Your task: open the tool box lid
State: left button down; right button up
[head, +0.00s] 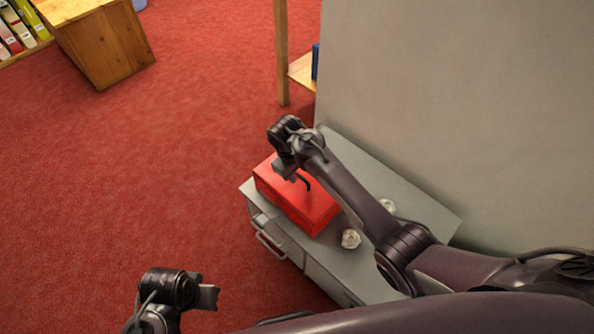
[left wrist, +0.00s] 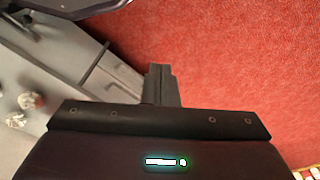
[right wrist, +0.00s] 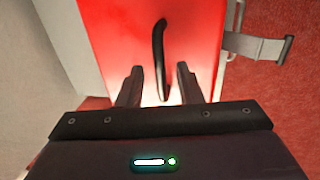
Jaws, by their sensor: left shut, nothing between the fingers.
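The red tool box (head: 311,211) sits on the grey cabinet, and its lid looks shut. A black curved handle (right wrist: 159,45) stands on its red top in the right wrist view. My right gripper (head: 285,174) is over the box's far end in the head view. In the right wrist view its fingers (right wrist: 159,72) are apart, with the handle's lower end showing between them; I cannot tell whether they touch it. My left gripper (head: 212,297) is away from the box, above the floor left of the cabinet. Its fingers (left wrist: 160,70) are together and empty.
The grey cabinet (head: 257,207) has drawers with a bar handle (head: 268,246) and stands against a pale wall (head: 450,110). Two crumpled whitish balls (head: 350,239) lie on its top beside my right arm. Red carpet (head: 130,170) to the left is clear.

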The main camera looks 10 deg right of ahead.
jog(key=shift+c, duration=0.4)
grip_shut()
jog(key=shift+r, duration=0.1)
